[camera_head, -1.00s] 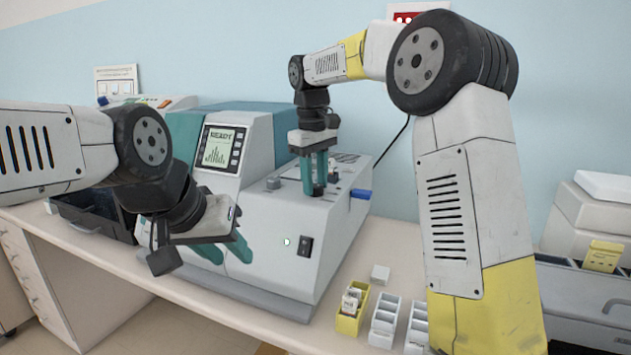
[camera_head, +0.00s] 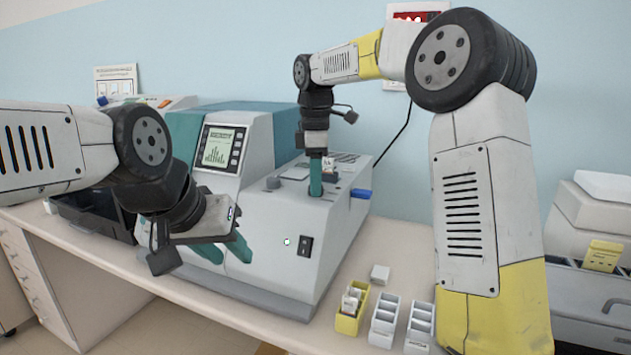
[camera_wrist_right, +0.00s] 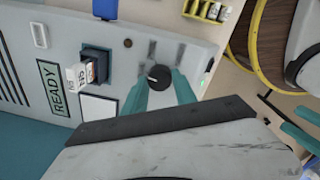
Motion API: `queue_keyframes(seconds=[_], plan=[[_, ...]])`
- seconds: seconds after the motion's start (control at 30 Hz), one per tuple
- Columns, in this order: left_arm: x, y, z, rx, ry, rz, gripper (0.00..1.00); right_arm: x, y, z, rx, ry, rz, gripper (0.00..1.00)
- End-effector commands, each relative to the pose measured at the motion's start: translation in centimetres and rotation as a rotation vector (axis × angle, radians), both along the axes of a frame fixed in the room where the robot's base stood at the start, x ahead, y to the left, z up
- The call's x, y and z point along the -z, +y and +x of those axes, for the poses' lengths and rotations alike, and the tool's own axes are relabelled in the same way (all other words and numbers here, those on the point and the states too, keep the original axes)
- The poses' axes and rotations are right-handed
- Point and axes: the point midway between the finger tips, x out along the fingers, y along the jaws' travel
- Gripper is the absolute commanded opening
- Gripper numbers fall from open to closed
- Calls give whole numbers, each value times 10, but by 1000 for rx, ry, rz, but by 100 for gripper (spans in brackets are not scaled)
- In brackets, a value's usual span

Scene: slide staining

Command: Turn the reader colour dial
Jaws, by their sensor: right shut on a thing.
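The reader (camera_head: 262,225) is a grey and teal machine on the bench with a lit screen (camera_head: 219,147) showing a bar graph. Its black colour dial (camera_wrist_right: 158,77) shows in the right wrist view, with a pale pointer mark. My right gripper (camera_wrist_right: 160,84) points down at the reader's top, its teal fingers on either side of the dial and closed on it. In the head view my right gripper (camera_head: 316,178) hides the dial. My left gripper (camera_head: 230,250) hangs before the reader's front left, its teal fingers apart and empty.
A slide holder (camera_wrist_right: 88,71) with labelled slides stands on the reader's top near the dial. A blue tab (camera_head: 361,193) sticks out at the reader's right. A yellow slide rack (camera_head: 351,310) and white racks (camera_head: 384,320) stand on the bench in front.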

Motion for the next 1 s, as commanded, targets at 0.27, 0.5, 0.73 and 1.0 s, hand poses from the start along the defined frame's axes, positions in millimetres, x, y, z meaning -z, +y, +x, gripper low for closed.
queue_keyframes(seconds=[0.27, 0.5, 0.73, 1.0], plan=[[0, 0, 0, 0, 0, 0, 36, -1, -1, 1, -118, -3, 0, 0], [0, 0, 0, 0, 0, 0, 36, -1, -1, 1, -154, -4, 0, 0], [0, 0, 0, 0, 0, 0, 36, -1, -1, 1, -158, -4, 0, 0], [0, 0, 0, 0, 0, 0, 36, -1, -1, 1, -157, -3, 0, 55]])
